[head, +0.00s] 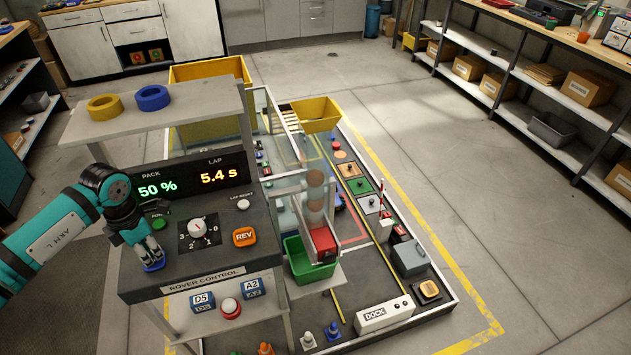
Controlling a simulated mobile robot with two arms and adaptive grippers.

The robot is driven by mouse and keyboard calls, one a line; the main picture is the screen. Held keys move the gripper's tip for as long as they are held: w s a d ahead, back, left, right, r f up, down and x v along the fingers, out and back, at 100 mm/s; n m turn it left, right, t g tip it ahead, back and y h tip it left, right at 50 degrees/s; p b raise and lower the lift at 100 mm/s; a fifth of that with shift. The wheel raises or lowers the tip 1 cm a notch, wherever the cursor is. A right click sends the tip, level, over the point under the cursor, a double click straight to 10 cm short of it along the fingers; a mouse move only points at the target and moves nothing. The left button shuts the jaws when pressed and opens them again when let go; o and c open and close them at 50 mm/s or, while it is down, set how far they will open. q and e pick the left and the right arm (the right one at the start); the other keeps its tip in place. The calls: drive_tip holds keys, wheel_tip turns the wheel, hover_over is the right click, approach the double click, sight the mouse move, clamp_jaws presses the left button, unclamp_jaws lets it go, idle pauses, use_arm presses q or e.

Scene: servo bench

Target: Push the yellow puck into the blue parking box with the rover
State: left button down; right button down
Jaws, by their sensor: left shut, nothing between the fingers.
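The rover control console (200,255) stands at left centre, with a lit pack and lap display, a dial (198,228), an orange REV button (245,237) and a green button (159,223). My left gripper (151,257) is shut, pointing down at the console's left side, at a blue control (153,266) that it partly covers. Whether it touches the control is unclear. A small dark-blue shape, possibly the rover, shows partly behind the clear stand on the floor course (381,257). I cannot make out the yellow puck or the blue parking box. My right gripper is not in view.
A yellow ring (105,107) and a blue ring (153,97) lie on the upper shelf. A green bin (306,265) and a red block (323,241) sit right of the console. A DOCK block (384,315) lies at the course's front. Open floor extends right.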

use_arm(q)
wheel_tip(320, 180, up, 5)
drive_tip(key=p, duration=0.3)
drive_tip(key=shift+r, duration=0.1)
idle(1.3)
